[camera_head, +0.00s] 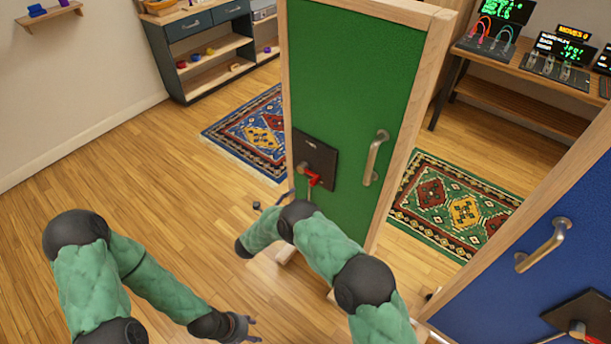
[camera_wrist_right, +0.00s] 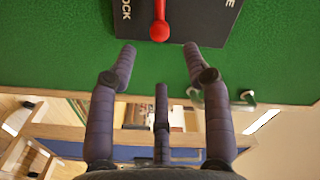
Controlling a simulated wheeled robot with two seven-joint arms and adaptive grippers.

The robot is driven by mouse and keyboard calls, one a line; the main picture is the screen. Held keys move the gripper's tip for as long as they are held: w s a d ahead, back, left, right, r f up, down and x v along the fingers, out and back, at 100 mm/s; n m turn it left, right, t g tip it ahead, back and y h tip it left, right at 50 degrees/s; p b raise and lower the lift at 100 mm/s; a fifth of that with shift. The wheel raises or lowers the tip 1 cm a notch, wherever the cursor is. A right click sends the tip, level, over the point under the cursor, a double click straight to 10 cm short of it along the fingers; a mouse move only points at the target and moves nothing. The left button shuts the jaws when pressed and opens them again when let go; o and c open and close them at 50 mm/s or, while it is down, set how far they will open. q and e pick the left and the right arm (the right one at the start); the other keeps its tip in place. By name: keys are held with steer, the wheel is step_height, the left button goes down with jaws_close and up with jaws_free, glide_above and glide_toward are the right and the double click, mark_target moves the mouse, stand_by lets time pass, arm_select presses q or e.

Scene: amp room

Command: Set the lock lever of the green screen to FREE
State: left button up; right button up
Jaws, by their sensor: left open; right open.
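The green screen (camera_head: 350,70) stands upright in a wooden frame. A black lock plate (camera_head: 315,152) with a red lever (camera_head: 314,179) is on its face, left of a metal handle (camera_head: 375,158). Which mark the lever points to is unclear. My right gripper (camera_wrist_right: 160,49) is open, its fingertips either side of the lever's rounded end, no grip visible. My left gripper (camera_head: 240,328) is open and empty, low over the floor.
A blue screen (camera_head: 555,235) with its own handle and lock plate stands at right. Patterned rugs (camera_head: 245,130) lie beyond the green screen. A shelf unit (camera_head: 215,60) and a desk with devices (camera_head: 530,65) stand at the back. Floor at left is clear.

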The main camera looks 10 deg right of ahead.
mark_target(311, 184)
steer(key=b+x, duration=0.2)
steer(key=x, duration=0.8)
steer(key=shift+w+d, duration=0.15)
steer(key=shift+d, duration=0.15)
jaws_close()
